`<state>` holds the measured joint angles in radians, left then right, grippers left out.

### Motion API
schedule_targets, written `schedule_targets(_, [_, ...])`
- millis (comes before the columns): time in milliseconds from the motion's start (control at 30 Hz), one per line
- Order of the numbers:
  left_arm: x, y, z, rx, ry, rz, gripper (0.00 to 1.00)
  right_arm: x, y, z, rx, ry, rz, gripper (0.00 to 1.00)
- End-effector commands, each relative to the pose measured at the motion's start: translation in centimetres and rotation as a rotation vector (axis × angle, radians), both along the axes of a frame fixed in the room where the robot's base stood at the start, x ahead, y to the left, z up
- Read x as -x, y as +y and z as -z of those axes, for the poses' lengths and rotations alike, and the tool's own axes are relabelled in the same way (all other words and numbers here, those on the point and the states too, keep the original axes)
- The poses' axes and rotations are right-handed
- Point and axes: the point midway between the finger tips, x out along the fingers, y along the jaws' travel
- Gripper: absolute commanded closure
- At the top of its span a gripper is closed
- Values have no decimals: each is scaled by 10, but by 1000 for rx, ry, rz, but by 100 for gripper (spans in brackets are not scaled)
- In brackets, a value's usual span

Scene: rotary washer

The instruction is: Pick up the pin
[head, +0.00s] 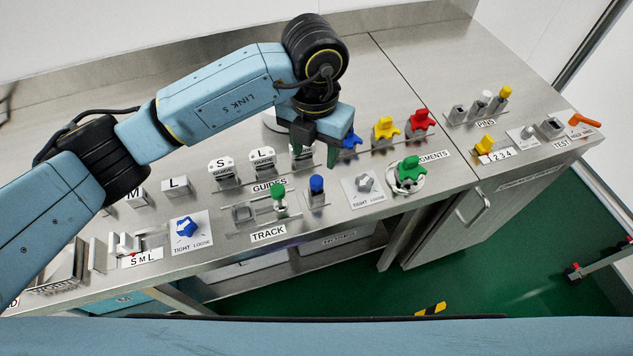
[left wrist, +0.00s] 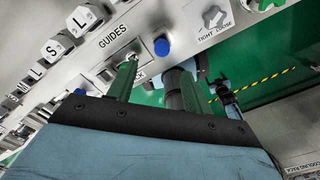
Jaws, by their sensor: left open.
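Three upright pins stand at the PINS label at the back right: a grey one (head: 459,112), a white-topped one (head: 482,103) and a yellow-topped one (head: 501,97). A blue-topped peg (head: 317,187) and a green-topped peg (head: 279,198) stand at the front by the TRACK label. The blue top also shows in the left wrist view (left wrist: 162,46). My left gripper (head: 318,156) is open and empty, above the bench behind the blue-topped peg. Its two green fingers also show in the left wrist view (left wrist: 160,72). My right gripper is not in view.
Blue, yellow (head: 386,128), red (head: 419,124) and green (head: 410,172) segments stand right of my left gripper. GUIDES blocks (head: 223,173) stand to its left. A TIGHT LOOSE knob (head: 364,184) is at the front edge. The back of the bench (head: 420,60) is clear.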

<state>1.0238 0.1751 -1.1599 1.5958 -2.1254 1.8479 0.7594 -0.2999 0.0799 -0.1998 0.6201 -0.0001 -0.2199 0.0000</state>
Motion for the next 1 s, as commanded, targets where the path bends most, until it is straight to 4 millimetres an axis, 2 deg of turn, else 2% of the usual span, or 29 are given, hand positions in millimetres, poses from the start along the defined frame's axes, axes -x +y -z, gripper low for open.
schedule_targets(100, [1, 0, 21, 0, 4, 0, 50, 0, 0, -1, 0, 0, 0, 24])
schedule_targets(367, [0, -1, 42, 1, 2, 2, 50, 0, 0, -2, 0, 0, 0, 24])
schedule_targets(633, [-1, -4, 80, 3, 4, 2, 50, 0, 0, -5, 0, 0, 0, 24])
schedule_targets(733, [-1, -4, 87, 3, 1, 2, 50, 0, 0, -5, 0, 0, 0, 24])
schedule_targets(967, [-2, -4, 88, 3, 0, 3, 50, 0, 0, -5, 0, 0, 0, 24])
schedule_targets(1000, [-2, -4, 88, 3, 0, 3, 53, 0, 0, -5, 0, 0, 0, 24])
